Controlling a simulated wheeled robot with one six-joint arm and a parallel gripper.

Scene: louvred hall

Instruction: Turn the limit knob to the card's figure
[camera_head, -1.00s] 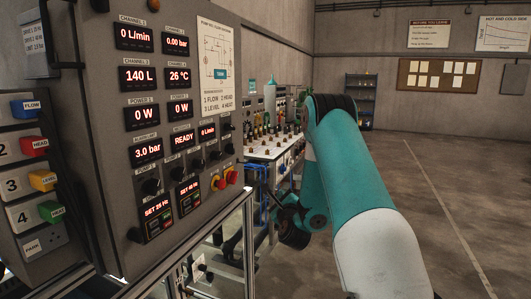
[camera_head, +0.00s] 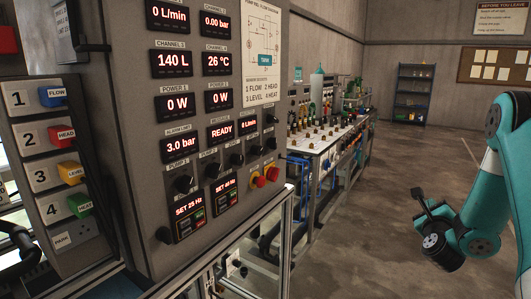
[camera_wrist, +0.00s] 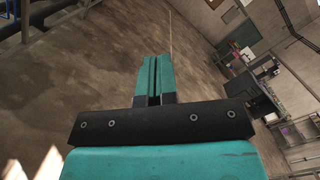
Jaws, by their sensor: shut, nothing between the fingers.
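The grey control panel (camera_head: 215,120) stands left of centre in the head view. Its alarm limit display (camera_head: 181,147) reads 3.0 bar. Several black knobs sit below the displays, one of them a large knob (camera_head: 182,184); I cannot tell for sure which is the limit knob. No card with a readable limit figure shows. My gripper (camera_wrist: 153,65) is shut and empty in the wrist view, its teal fingers together over bare floor. In the head view my arm is at the right edge, well apart from the panel.
A rack of coloured plugs (camera_head: 66,171) labelled flow, head, level and heat is at the left. Red and yellow switches (camera_head: 265,177) are on the panel's lower right. A long bench (camera_head: 320,142) with equipment runs behind. A blue shelf (camera_head: 412,95) stands far back. Open floor lies right.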

